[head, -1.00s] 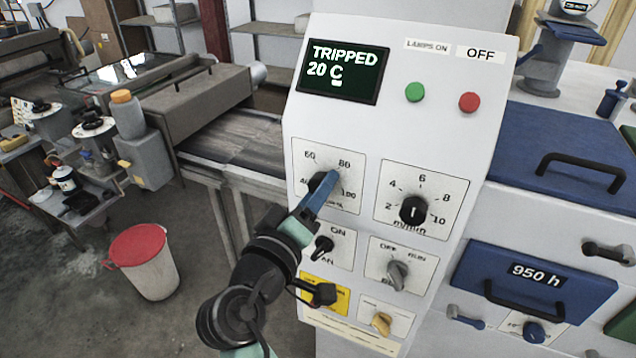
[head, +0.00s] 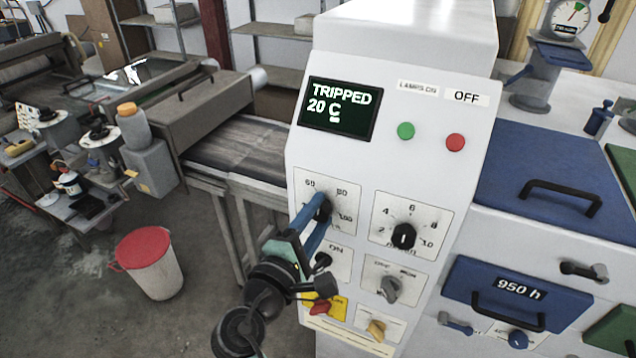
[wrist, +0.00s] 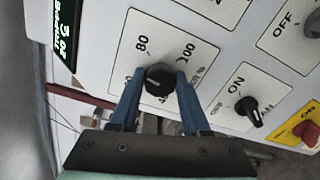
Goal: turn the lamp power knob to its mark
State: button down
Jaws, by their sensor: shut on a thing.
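The lamp power knob (head: 323,213) is a black dial on a white plate at the upper left of the control panel's dials, marked 60, 80 and 100 in the head view. In the wrist view the black knob (wrist: 158,84) sits between the blue fingers, its pointer line hard to read. My gripper (head: 322,204) is shut on the knob, one finger on each side. The fingers also show in the wrist view (wrist: 158,77). The plate's lower part is covered by my gripper, and I cannot make out the target mark.
The screen (head: 338,110) reads TRIPPED 20 C. The m/min knob (head: 404,236) is close on the right. An ON switch (wrist: 248,108), a run selector (head: 391,289), a red knob (head: 320,307) and a yellow knob (head: 376,330) lie below. A red-lidded bin (head: 150,264) stands left.

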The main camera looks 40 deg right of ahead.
jog(key=n+p, duration=0.1)
jog(key=n, duration=0.1)
jog(key=n+p, duration=0.3)
jog(key=n, duration=0.1)
jog(key=shift+w+r, duration=0.1)
jog(key=shift+r, duration=0.15)
jog(key=shift+f+n+p, duration=0.15)
jog(key=shift+n+p, duration=1.2)
jog(key=shift+n, duration=0.45)
jog(key=shift+c, duration=1.9)
grip_release()
jog(key=b+v, duration=0.4)
jog(key=v, duration=0.9)
jog(key=shift+f+b, duration=0.2)
jog(key=shift+b, duration=0.15)
